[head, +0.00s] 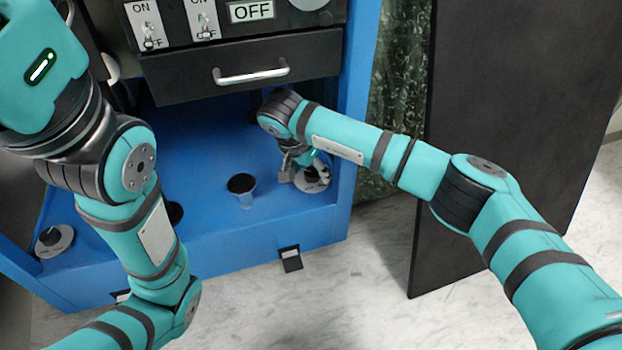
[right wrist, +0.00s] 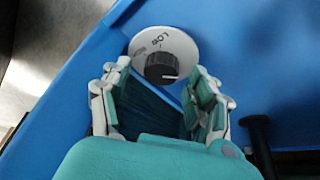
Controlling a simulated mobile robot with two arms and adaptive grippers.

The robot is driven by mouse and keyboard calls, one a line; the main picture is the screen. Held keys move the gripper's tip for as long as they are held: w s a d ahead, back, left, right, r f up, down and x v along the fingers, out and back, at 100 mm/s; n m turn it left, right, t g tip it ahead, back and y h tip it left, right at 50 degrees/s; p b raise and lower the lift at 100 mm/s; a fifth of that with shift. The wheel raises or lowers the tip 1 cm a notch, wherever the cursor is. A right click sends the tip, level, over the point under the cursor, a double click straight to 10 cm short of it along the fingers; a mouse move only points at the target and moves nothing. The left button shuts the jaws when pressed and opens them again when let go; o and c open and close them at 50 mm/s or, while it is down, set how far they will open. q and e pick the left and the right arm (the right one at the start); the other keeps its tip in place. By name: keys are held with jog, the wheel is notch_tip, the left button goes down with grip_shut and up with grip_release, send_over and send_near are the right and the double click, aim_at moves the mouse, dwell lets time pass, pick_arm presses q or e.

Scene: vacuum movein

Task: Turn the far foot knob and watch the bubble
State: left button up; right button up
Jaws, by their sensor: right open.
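A black foot knob (head: 312,178) on a pale round disc sits at the right front of the blue frame. In the right wrist view the knob (right wrist: 165,66) has a white pointer line, and dark lettering shows on its disc. My right gripper (head: 297,166) is right at this knob, partly hidden by its own wrist in the head view. In the right wrist view its fingers (right wrist: 158,92) are spread, with the knob just past the tips, nearer the right finger. A similar knob (head: 53,238) sits at the left front. I cannot make out a bubble. My left gripper is out of view.
A dark-topped short post (head: 242,187) stands left of my right gripper. Above is a dark drawer (head: 245,80) with a silver handle, with switches and an OFF label higher up. A dark panel (head: 500,110) stands right. Bare pale floor lies in front.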

jog(key=shift+f, duration=0.35)
jog(key=c, duration=1.1)
jog(key=shift+c, duration=0.2)
jog(key=shift+r, duration=0.1)
